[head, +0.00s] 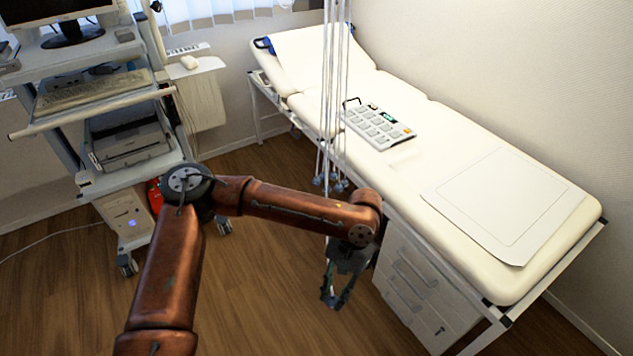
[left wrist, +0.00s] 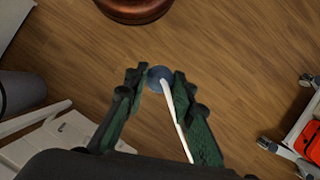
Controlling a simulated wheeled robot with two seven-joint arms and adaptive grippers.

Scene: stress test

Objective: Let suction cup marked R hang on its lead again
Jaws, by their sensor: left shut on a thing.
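My left gripper (head: 336,298) is low over the floor beside the couch, its fingers pointing down. In the left wrist view, the left gripper (left wrist: 158,82) is shut on a small blue-grey suction cup (left wrist: 159,74) at the fingertips. A white lead (left wrist: 178,118) runs from this cup back between the fingers. I cannot read a letter on it. Several other suction cups (head: 333,182) hang on pale leads (head: 331,95) beside the couch, above and behind my gripper in the head view. My right gripper is not in view.
The cream couch (head: 440,135) carries a grey keypad box (head: 378,126) and a flat white sheet (head: 507,203). A white drawer cabinet (head: 421,287) stands under it, close to my gripper. A trolley (head: 120,180) with a printer stands left. The wooden floor (head: 60,290) is mostly clear.

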